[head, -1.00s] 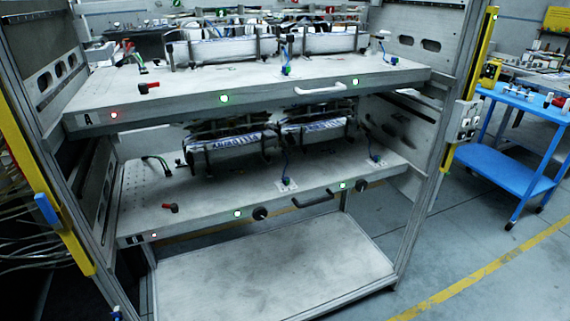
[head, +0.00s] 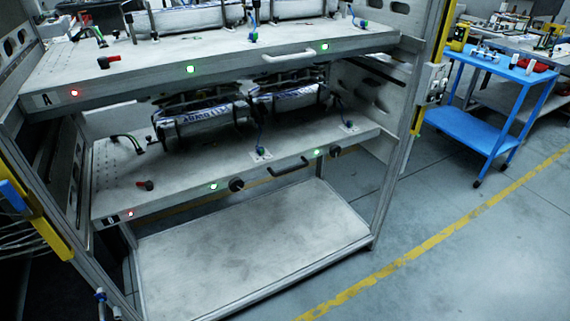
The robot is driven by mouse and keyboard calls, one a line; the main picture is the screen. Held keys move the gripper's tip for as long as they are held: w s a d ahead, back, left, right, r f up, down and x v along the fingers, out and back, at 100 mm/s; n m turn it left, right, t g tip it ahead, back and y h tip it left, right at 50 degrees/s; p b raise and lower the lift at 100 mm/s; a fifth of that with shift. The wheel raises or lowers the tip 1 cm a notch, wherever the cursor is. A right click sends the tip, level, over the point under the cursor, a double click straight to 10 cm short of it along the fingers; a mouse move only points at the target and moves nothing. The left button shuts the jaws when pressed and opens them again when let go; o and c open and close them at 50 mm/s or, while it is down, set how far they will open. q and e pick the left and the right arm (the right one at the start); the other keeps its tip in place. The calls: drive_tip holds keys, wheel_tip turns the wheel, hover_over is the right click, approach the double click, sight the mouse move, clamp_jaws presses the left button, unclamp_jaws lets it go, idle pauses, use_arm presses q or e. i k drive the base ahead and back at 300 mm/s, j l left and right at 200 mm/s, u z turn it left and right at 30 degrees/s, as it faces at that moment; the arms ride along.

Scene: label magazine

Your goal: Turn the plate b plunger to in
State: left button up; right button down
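The lower plate (head: 190,190), which I take as plate b, is a light grey shelf in the rack, below the plate marked A (head: 150,72). Its own label (head: 110,219) is too small to read surely. Two black round knobs, one left (head: 236,184) and one right (head: 335,152), stand out from its front edge and may be the plungers. I cannot tell whether they are in or out. A black handle (head: 288,167) sits between them. Neither of my grippers is in view.
The front edge also bears green lights (head: 213,187) and a red light (head: 130,213). A blue cart (head: 490,100) stands right. The floor (head: 430,270) at front right is clear.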

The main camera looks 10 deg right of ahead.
sight(148, 184)
drive_tip(key=i+l+u, duration=0.1)
drive_tip(key=i+l, duration=0.9)
